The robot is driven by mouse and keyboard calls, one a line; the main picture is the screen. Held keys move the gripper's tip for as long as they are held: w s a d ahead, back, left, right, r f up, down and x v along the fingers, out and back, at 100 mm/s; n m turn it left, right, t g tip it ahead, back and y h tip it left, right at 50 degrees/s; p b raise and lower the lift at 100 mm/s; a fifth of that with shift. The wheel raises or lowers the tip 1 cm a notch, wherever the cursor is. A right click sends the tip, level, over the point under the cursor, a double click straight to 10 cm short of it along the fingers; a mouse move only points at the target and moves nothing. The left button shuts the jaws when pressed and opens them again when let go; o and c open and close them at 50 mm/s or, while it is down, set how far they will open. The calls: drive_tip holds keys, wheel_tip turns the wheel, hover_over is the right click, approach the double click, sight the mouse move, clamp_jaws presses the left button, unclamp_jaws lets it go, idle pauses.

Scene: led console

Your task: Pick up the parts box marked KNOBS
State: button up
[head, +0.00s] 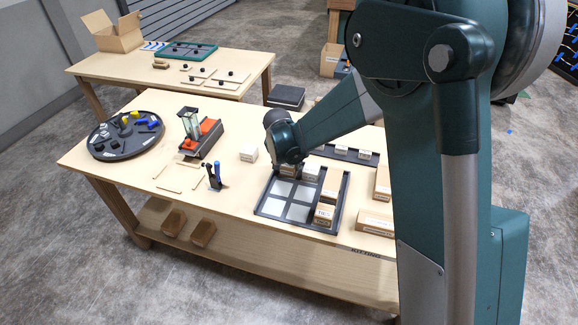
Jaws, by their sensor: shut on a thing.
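My gripper (288,164) points down at the back left of a dark divided tray (262,203) on the near table. It is shut on a small brown parts box (288,172), mostly hidden by the gripper and wrist. Its label cannot be read. I cannot tell whether the box touches the tray floor. Another box with a pale top (311,169) is just to the right. A box with a pale label (324,214) is at the tray's front right. No marking reading KNOBS is legible from here.
A dark rack (330,151) with small boxes stands behind the tray. Larger boxes (376,223) lie to its right. A white block (248,153), a blue-handled tool (214,175), a red-and-glass device (201,135) and a round dark tray (115,149) are left. A second table (120,68) stands behind.

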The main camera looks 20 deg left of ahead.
drive_tip(key=shift+r+p, duration=0.65)
drive_tip(key=shift+r, duration=4.4)
drive_tip(key=shift+d, duration=0.1)
drive_tip(key=s+d+b, duration=0.8)
drive_tip(key=s+b, duration=0.1)
drive_tip(key=b, duration=0.1)
drive_tip(key=shift+d, duration=0.4)
drive_tip(key=shift+r, duration=0.1)
drive_tip(key=shift+f+b, duration=1.05)
drive_tip(key=shift+f, duration=2.1)
drive_tip(key=shift+f+b, duration=0.6)
drive_tip(key=shift+f, duration=1.25)
drive_tip(key=shift+f, duration=0.2)
